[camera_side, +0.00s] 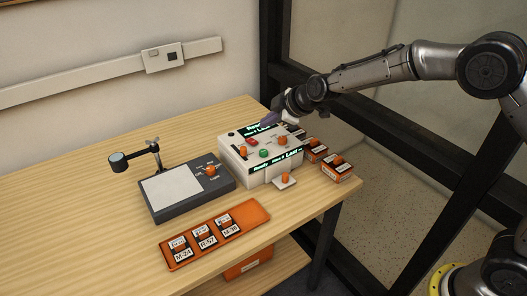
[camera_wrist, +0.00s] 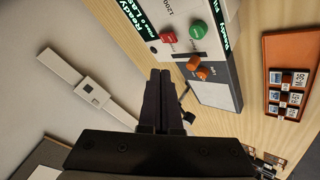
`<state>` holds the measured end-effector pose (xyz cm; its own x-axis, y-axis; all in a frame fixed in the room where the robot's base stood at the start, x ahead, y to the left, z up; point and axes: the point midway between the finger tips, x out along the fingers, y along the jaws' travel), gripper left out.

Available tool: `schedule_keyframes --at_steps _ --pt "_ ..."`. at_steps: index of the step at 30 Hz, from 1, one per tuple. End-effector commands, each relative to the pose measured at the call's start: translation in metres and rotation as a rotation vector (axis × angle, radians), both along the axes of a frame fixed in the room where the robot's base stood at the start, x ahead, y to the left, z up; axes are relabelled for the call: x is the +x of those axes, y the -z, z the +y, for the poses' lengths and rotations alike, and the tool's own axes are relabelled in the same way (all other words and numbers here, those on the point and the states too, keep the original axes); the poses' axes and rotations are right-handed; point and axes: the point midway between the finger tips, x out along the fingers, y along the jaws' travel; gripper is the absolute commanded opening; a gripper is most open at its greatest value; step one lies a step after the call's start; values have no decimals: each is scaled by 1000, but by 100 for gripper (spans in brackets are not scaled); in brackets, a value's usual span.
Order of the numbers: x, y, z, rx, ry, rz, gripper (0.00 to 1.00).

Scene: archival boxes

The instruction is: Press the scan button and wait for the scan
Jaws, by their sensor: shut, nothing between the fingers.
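The dark flat scanner (camera_side: 165,211) has a white pad and an arm with a round head over it. An orange knob or button (camera_side: 211,171) sits on its control panel; its lettering is too small to read. The scanner's pad (camera_wrist: 216,95) also shows in the wrist view. Beside it stands a white label machine (camera_side: 232,162) with a red button (camera_wrist: 168,38), a green button (camera_wrist: 198,30), orange knobs and lit displays showing "Ready". My gripper (camera_side: 267,120) is shut and empty above the back of the label machine. Its closed fingers (camera_wrist: 161,72) touch nothing that I can see.
An orange tray (camera_side: 262,212) with several small labelled boxes lies at the front. Small orange-and-black boxes (camera_side: 337,168) stand right of the label machine, and a small white piece with an orange knob (camera_side: 285,180) lies before it. The table's left side (camera_side: 60,200) is clear.

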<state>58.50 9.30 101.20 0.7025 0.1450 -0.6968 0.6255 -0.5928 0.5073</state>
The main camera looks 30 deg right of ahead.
Motion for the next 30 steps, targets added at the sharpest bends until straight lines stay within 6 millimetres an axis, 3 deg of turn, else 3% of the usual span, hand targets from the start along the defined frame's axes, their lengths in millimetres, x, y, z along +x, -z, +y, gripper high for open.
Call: schedule_keyframes --at_steps 9,15,30 --pt "-1 43 0 0 1 2 0" --pt "0 60 0 0 1 1 0" --pt "0 66 0 0 2 0 0"
